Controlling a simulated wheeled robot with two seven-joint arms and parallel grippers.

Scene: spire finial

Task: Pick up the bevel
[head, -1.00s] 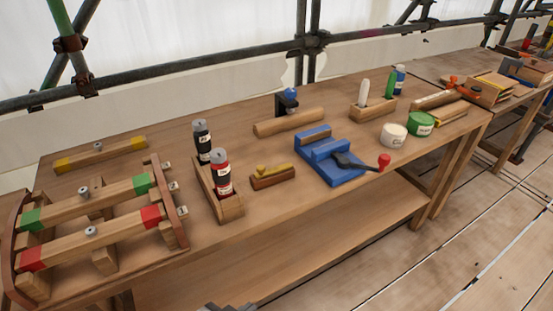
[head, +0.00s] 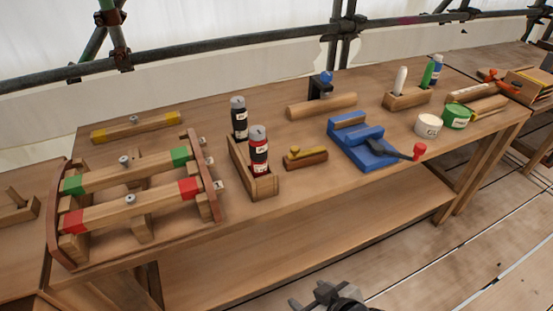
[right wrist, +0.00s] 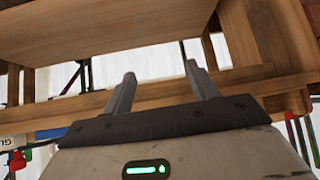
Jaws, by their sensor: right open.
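I cannot tell for certain which thing is the bevel. A small wooden tool with a brass top (head: 305,157) lies on the workbench (head: 230,229), between the wooden holder with bottles and the blue vise. My right gripper (head: 312,294) is low at the bottom edge of the head view, in front of the bench and apart from everything on it. In the right wrist view, its two fingers (right wrist: 160,70) stand apart with nothing between them, facing the bench's wooden underside. My left gripper is not in view.
Left of the tool are a holder (head: 263,187) with a red-labelled bottle (head: 259,150) and a jig with red and green ended bars (head: 130,209). A blue vise (head: 362,154) with a red-knobbed handle is on the right. The bench front edge is clear near the tool.

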